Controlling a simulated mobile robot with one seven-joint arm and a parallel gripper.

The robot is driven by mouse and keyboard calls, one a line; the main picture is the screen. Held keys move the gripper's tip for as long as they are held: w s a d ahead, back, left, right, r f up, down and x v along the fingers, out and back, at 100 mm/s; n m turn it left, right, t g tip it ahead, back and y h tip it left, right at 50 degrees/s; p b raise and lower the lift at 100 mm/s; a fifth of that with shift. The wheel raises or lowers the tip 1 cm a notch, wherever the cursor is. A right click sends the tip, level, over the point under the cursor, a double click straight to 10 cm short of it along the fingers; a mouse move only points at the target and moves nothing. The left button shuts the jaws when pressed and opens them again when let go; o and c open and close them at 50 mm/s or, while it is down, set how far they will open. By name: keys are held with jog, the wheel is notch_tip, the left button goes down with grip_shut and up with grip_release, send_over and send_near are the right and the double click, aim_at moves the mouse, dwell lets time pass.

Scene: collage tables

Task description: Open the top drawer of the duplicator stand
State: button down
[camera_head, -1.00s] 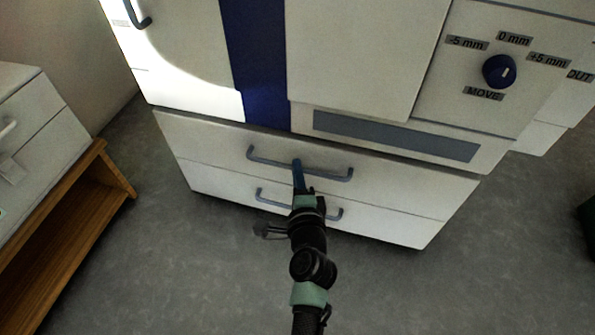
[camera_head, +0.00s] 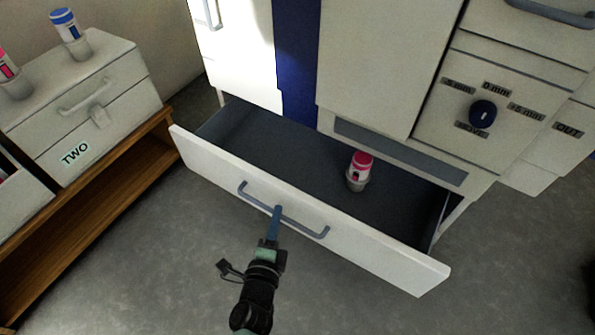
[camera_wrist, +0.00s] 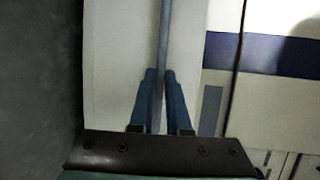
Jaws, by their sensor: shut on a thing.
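The top drawer (camera_head: 370,248) of the duplicator stand is pulled well out in the head view, showing its dark interior. A grey bar handle (camera_head: 305,229) runs across its white front. My gripper (camera_head: 276,212) is at the handle, left of its middle. In the wrist view my gripper (camera_wrist: 159,75) has its two blue fingers closed on the handle bar (camera_wrist: 165,35), one on each side. A white-and-pink container (camera_head: 359,172) stands upright inside the drawer. The lower drawer is hidden behind the open one.
A wooden table (camera_head: 110,178) at the left carries a white drawer unit (camera_head: 120,105) marked TWO, with a blue-capped container (camera_head: 68,30) on top. A dial (camera_head: 482,113) is on the stand's panel. Grey floor is clear in front.

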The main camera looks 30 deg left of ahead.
jog(key=s, duration=1.4)
jog(key=shift+s+a+p, duration=0.25)
jog(key=shift+p, duration=0.2)
jog(key=c, duration=0.9)
grip_release()
jog(key=p+v, duration=0.4)
jog(key=v, duration=0.9)
jog(key=shift+w, duration=0.1)
